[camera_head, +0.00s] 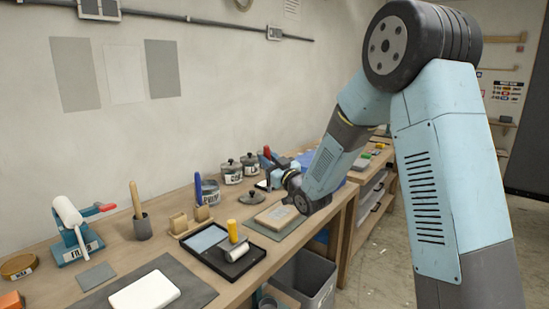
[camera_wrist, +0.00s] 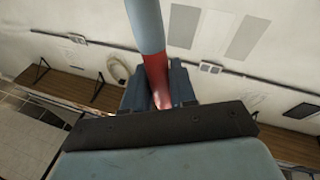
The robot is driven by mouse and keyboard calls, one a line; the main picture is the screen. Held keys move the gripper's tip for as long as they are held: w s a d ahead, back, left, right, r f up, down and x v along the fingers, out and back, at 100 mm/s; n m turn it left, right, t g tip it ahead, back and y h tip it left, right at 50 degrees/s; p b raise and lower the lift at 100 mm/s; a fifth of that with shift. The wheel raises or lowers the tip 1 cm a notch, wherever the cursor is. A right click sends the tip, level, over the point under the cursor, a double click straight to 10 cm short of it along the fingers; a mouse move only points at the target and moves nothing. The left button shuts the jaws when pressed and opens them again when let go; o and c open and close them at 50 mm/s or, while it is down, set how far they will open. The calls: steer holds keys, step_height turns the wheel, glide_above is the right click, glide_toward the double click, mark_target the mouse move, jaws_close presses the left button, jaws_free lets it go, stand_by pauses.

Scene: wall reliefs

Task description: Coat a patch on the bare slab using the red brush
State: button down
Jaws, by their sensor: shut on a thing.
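My gripper (camera_wrist: 160,88) is shut on the red brush (camera_wrist: 157,75), whose red part sits between the fingers, with a grey-blue length above it in the wrist view. In the head view my gripper (camera_head: 286,178) is low over the bench's far part, and a small red piece (camera_head: 267,152) shows beside it. A pale slab (camera_head: 262,218) with a grey patch lies on a green mat just below and in front of my wrist, partly hidden by it. A plain white slab (camera_head: 146,292) lies on a dark mat at the near left. I cannot tell which is the bare slab.
A black tray (camera_head: 208,262) holds a yellow-handled roller (camera_head: 235,242). Tins (camera_head: 231,173), a pot with a blue brush (camera_head: 210,193) and a wooden holder (camera_head: 190,220) stand behind. A grey bin (camera_head: 303,280) is below the bench's front edge.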

steer(key=shift+w+d+f, duration=0.1)
steer(key=shift+d+f, duration=0.15)
steer(key=shift+f, duration=1)
steer(key=shift+w+d+f, duration=0.1)
steer(key=shift+d+f, duration=0.1)
steer(key=shift+f, duration=1)
steer(key=shift+r, duration=0.1)
steer(key=shift+d+r, duration=0.1)
steer(key=shift+r, duration=0.25)
steer(key=shift+f, duration=0.1)
